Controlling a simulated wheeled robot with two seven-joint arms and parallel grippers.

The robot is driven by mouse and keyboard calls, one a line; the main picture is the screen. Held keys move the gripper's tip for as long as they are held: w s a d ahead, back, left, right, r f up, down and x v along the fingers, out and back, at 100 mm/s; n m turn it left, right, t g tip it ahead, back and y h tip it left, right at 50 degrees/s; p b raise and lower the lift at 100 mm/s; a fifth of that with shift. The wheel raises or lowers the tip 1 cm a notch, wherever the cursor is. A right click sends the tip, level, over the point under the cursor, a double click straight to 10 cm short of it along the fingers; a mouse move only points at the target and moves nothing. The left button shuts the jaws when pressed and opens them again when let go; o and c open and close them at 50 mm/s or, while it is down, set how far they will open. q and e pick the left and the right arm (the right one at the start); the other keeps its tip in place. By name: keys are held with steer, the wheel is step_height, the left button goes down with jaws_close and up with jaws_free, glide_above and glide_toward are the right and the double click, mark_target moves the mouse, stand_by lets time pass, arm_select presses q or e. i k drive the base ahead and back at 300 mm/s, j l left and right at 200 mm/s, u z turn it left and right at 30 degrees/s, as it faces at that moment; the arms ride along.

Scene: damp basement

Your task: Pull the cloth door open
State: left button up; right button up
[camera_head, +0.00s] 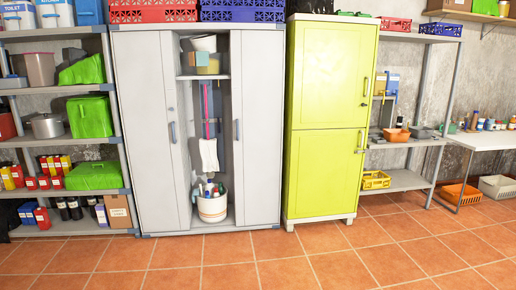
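No door made of cloth shows. A tall grey cabinet (262,150) stands left of centre. Its left door (140,130) has a blue-grey handle (172,132), and another handle (237,130) shows to the right of a gap in the middle. Through the gap I see a shelf, a hanging white cloth (209,156) and a white bucket (212,206) with bottles. To its right stands a yellow-green cabinet with an upper door (330,75) and a lower door (322,175), both shut, with handles on their right sides. Neither of my grippers is in view.
A shelf rack with green boxes (90,117) stands at the left. To the right are a rack with a yellow basket (376,180), a white table (485,140) and an orange crate (461,194) on the floor. The tiled floor (240,262) in front is clear.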

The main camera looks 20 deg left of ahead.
mark_target(257, 56)
steer(key=i+j+u, duration=0.2)
steer(key=i, duration=0.25)
steer(key=i+u, duration=0.25)
steer(key=i, duration=0.25)
